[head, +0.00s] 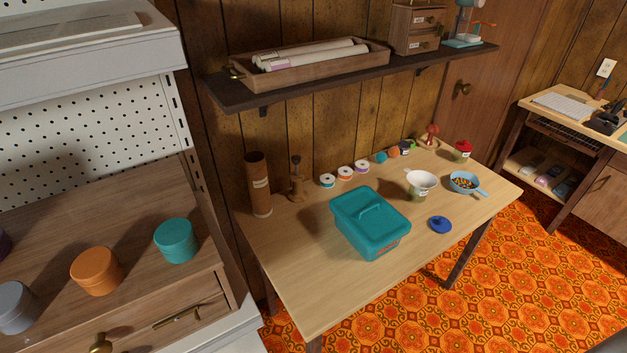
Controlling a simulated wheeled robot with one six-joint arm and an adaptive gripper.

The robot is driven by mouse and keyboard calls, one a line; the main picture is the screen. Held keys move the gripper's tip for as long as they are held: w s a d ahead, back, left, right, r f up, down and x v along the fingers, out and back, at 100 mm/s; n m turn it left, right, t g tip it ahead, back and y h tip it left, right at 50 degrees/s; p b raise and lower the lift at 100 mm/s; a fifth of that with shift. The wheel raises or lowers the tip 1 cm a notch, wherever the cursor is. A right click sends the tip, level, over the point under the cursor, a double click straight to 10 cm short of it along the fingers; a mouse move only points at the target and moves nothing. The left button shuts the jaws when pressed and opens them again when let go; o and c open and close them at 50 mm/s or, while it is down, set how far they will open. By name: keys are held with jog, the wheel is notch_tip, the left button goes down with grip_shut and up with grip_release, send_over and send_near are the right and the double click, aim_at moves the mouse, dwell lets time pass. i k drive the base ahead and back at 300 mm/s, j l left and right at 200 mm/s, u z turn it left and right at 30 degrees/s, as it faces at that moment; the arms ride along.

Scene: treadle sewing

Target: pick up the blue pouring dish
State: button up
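The light blue pouring dish (457,189) sits upright on the right part of the wooden table (300,284). It has a handle pointing toward the lower right and holds small dark and orange pieces. A white funnel-like bowl (421,178) rests on top of a small jar to its left, apart from it. A dark blue lid with a knob (440,225) lies on the table in front of the dish. My gripper is not in view.
A teal lidded box (368,223) stands mid-table. A brown tube (259,184), thread spools (345,173) and a red-lidded jar (462,151) line the back. A dark wall shelf (335,83) overhangs the table's rear. The table's front left is clear.

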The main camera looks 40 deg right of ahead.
aim_at(472, 176)
jog(key=z, duration=1.55)
